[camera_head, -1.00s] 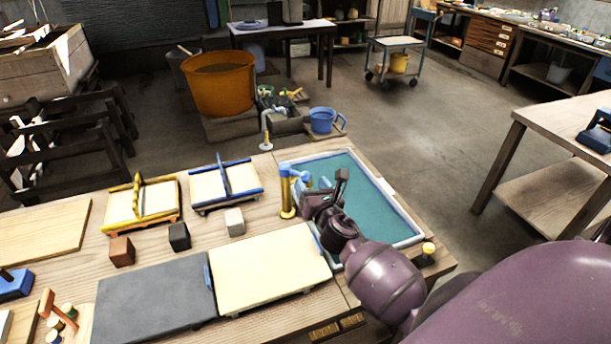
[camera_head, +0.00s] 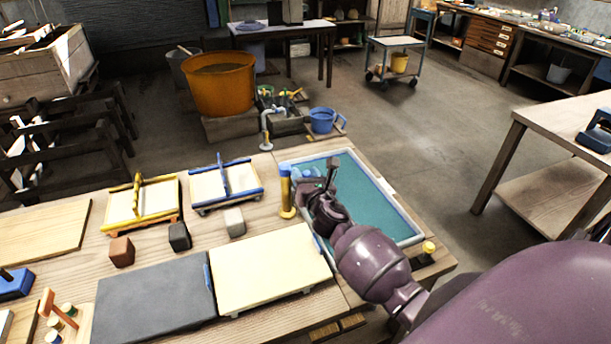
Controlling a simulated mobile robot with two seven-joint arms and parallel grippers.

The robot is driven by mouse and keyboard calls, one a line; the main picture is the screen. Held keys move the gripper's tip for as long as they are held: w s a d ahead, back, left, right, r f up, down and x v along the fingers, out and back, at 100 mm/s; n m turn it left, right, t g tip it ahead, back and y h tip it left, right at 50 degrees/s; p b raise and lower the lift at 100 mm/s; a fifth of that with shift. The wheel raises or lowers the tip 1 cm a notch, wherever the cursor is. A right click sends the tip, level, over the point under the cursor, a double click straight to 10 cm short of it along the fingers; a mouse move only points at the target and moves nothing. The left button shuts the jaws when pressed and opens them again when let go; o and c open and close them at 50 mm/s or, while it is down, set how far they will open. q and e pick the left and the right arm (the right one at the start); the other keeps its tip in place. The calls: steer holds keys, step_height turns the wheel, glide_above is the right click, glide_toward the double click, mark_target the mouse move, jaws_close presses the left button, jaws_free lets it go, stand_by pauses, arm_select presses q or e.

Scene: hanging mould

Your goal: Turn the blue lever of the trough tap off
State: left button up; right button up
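The trough tap (camera_head: 286,197) is a brass-coloured post with a blue top, standing at the left edge of the blue-rimmed trough (camera_head: 404,213). Its blue lever (camera_head: 299,173) shows beside the top, partly hidden by my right gripper. My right gripper (camera_head: 318,180) is dark purple and reaches in from the lower right over the trough, close to the tap's right side. I cannot tell whether it touches the lever, nor how far its fingers are apart. My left gripper is not in view.
Left of the tap on the bench stand a blue-framed mould (camera_head: 226,187), a yellow-framed mould (camera_head: 143,203) and small blocks (camera_head: 234,222). A cream board (camera_head: 268,272) lies in front. A black post with a yellow knob (camera_head: 427,252) stands at the trough's near right corner.

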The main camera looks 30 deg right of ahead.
jaws_close()
steer(key=shift+d, duration=0.1)
steer(key=shift+r, duration=0.1)
